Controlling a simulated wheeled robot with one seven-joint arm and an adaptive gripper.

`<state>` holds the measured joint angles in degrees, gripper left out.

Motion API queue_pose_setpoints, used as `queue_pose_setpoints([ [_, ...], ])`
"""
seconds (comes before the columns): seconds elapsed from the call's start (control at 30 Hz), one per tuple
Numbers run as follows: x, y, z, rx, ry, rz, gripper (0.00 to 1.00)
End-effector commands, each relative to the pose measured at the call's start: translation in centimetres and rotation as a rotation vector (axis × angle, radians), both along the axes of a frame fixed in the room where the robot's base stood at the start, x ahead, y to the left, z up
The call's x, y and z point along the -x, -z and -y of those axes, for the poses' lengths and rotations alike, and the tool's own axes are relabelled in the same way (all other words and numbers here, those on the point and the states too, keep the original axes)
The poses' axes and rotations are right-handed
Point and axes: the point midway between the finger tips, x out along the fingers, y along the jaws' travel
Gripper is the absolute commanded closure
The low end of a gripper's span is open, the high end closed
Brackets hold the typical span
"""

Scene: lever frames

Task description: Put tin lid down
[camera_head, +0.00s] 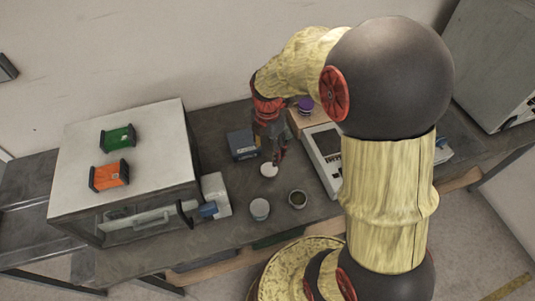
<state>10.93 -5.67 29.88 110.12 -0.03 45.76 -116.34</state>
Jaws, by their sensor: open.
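A small pale round disc, which looks like the tin lid (268,170), shows on the dark worktop (232,178) at the middle of the view. My gripper (279,158) points down right beside it, at its upper right edge. The jaws are open; whether a finger touches the lid is too small to tell. In front of the lid stand two small round containers. The left one (259,209) has a pale grey top. The right one (298,199) is open at the top with dark greenish contents.
A dark block (241,145) sits behind the lid. A white device (325,155) stands at right, partly behind my arm.

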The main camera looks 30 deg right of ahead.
Motion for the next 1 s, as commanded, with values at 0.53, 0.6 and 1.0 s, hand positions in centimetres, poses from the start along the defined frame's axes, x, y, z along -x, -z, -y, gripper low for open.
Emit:
queue_pose_setpoints([
  [0.53, 5.7, -13.5, -4.5, -0.074, 0.827, 0.232, 0.37],
  [0.6, 7.3, -15.2, -5.3, -0.117, 0.990, 0.267, 0.37],
  [1.0, 15.1, -20.3, -8.0, -0.409, 1.715, 0.349, 0.37],
])
